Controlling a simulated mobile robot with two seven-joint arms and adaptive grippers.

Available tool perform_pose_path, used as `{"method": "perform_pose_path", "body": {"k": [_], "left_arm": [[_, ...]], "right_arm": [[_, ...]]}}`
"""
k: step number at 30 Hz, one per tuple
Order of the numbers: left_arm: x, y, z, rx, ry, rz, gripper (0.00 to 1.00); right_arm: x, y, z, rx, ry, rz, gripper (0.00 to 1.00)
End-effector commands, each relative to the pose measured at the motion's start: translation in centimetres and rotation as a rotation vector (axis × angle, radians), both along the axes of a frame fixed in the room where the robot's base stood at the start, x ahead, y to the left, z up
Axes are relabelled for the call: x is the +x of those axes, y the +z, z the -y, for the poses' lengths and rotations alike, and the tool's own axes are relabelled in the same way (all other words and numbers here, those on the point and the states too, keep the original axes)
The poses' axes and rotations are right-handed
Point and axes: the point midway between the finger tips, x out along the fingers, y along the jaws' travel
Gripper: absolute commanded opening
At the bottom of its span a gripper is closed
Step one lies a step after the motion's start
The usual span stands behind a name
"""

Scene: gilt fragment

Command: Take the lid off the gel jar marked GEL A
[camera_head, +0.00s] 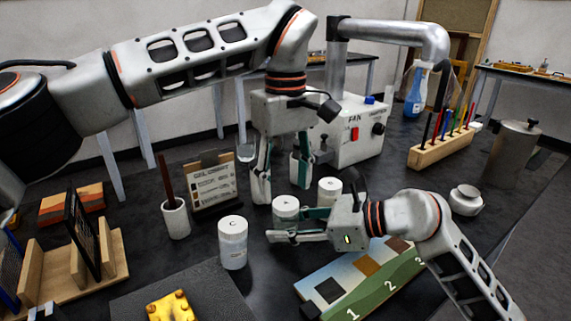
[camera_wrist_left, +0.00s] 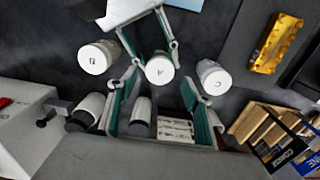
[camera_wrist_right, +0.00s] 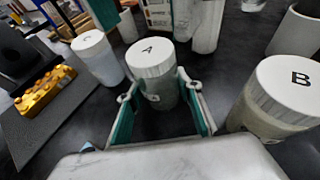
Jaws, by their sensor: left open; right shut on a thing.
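My left gripper (camera_head: 281,178) is open and empty, pointing down above and behind jar A. Its fingers (camera_wrist_left: 160,103) are apart from the lid.
Jar C (camera_head: 232,243) stands to the left and jar B (camera_head: 329,188) behind to the right, both lidded and close by. A label card (camera_head: 213,182), a brush pot (camera_head: 175,218) and the fan box (camera_head: 352,135) stand behind. A numbered board (camera_head: 365,280) lies in front right.

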Motion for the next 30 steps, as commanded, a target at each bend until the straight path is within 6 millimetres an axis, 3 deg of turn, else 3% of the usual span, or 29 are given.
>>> {"method": "perform_pose_path", "body": {"k": [7, 18, 19, 23, 30], "left_arm": [[0.0, -2.9, 0.0, -0.001, 0.0, -0.001, 0.5], [0.0, -3.4, 0.0, -0.002, 0.001, 0.001, 0.5], [0.0, -3.4, 0.0, -0.002, 0.001, 0.001, 0.47], [0.0, -3.4, 0.0, -0.001, 0.001, 0.001, 0.13], [0.0, -3.4, 0.0, -0.001, 0.015, 0.001, 0.1]], "right_arm": [[0.0, 0.0, 0.0, -0.001, 0.0, 0.0, 0.0], [0.0, 0.0, 0.0, -0.001, 0.0, 0.0, 0.0], [0.0, 0.0, 0.0, -0.001, 0.0, 0.0, 0.0], [0.0, 0.0, 0.0, -0.001, 0.0, -0.001, 0.0], [0.0, -0.1, 0.0, -0.001, 0.0, -0.001, 0.0]]}}
